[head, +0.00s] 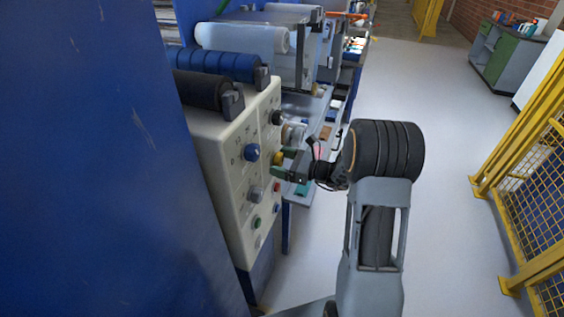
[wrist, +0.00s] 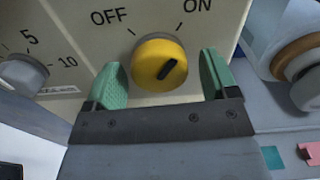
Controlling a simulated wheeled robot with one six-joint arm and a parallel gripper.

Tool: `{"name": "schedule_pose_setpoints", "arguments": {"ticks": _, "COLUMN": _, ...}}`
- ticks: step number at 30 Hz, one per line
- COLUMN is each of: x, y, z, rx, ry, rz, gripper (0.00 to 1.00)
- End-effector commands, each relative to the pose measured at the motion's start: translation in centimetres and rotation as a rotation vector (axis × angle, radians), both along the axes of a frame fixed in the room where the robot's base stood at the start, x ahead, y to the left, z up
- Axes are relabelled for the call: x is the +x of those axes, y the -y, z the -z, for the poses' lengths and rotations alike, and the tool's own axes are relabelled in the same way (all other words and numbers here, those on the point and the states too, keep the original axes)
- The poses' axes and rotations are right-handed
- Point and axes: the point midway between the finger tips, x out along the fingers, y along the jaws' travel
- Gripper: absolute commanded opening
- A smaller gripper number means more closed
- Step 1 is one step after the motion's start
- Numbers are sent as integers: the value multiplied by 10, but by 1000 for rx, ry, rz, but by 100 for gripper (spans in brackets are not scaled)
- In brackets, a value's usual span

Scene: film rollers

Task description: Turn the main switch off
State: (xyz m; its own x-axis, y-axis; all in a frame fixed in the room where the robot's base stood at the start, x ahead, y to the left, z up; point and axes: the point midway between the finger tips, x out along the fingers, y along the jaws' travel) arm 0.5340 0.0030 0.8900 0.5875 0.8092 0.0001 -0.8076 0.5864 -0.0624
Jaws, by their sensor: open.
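The main switch is a round yellow knob (wrist: 158,66) on a cream control panel (head: 232,190). In the wrist view it sits below the printed words OFF and ON, and its black pointer mark slants up to the right, toward ON. The yellow knob also shows in the head view (head: 278,158), partly hidden by my gripper. My gripper (wrist: 165,78) is open, with one green finger on each side of the knob. The fingers look apart from the knob; I cannot tell how deep they reach.
The panel also carries a blue knob (head: 251,152), a grey knob (head: 255,193) and small buttons. A grey knob with a number scale (wrist: 24,73) is left of my gripper. Rollers (head: 218,65) lie above the panel. Yellow fencing (head: 535,150) stands right, beyond clear floor.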

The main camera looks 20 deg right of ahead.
Motion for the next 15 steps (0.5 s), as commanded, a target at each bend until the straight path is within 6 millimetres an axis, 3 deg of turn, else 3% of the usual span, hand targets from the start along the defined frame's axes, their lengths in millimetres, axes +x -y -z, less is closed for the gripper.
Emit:
{"name": "schedule_pose_setpoints", "arguments": {"ticks": 8, "x": 1, "y": -1, "z": 0, "rx": 0, "ry": 0, "rz": 0, "gripper": 80}}
{"name": "schedule_pose_setpoints", "arguments": {"ticks": 15, "x": 1, "y": -1, "z": 0, "rx": 0, "ry": 0, "rz": 0, "gripper": 58}}
